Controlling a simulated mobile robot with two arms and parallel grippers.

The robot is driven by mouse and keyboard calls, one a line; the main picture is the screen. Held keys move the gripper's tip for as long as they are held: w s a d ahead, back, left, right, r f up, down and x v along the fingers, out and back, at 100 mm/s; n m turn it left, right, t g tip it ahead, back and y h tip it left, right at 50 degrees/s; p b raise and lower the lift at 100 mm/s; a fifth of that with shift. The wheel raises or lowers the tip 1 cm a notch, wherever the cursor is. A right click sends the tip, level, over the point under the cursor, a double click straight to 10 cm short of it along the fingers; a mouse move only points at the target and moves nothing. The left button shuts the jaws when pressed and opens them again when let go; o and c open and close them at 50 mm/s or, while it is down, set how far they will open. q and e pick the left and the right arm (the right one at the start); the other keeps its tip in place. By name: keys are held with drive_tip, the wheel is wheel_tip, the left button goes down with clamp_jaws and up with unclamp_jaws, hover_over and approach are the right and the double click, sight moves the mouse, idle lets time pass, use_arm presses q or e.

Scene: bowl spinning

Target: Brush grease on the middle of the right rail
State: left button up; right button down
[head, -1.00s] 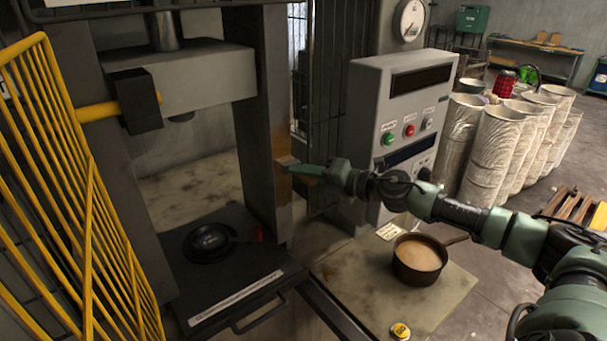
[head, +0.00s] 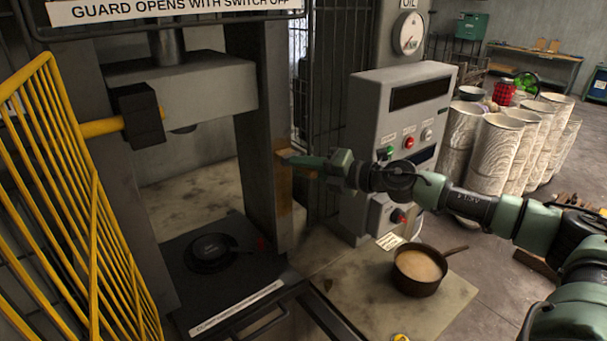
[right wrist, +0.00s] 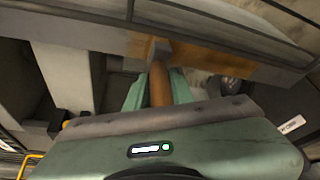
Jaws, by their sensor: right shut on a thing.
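The right rail (head: 258,130) is the grey upright at the right side of the press, with a brown grease patch (head: 284,190) on its near face. My right gripper (head: 327,163) is shut on the brush, whose handle (right wrist: 160,85) shows brown-orange in the right wrist view. The brush head (head: 289,158) is at the rail's brown patch, partway up the rail; whether it presses on the face I cannot tell. The rail's brown-orange stretch also shows in the right wrist view (right wrist: 210,58). A dark saucepan (head: 420,285) with tan contents stands on the table. My left gripper is out of view.
A yellow guard (head: 60,150) stands at the left. A black pan (head: 208,252) lies on the press bed. The control cabinet (head: 375,130) with buttons is close behind my right forearm. Tall pale drums (head: 492,150) stand at the right.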

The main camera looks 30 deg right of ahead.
drive_tip(key=shift+r, duration=2.2)
drive_tip(key=shift+s+d+f+b, duration=0.1)
drive_tip(key=shift+s+f+b, duration=0.3)
drive_tip(key=shift+b, duration=0.4)
drive_tip(key=shift+s+b, duration=0.3)
drive_tip(key=shift+s, duration=0.15)
drive_tip(key=s+b, duration=0.7)
drive_tip(key=b, duration=0.1)
drive_tip(key=shift+d+r, duration=0.2)
drive_tip(key=shift+r, duration=0.05)
drive_tip(key=shift+d, duration=0.1)
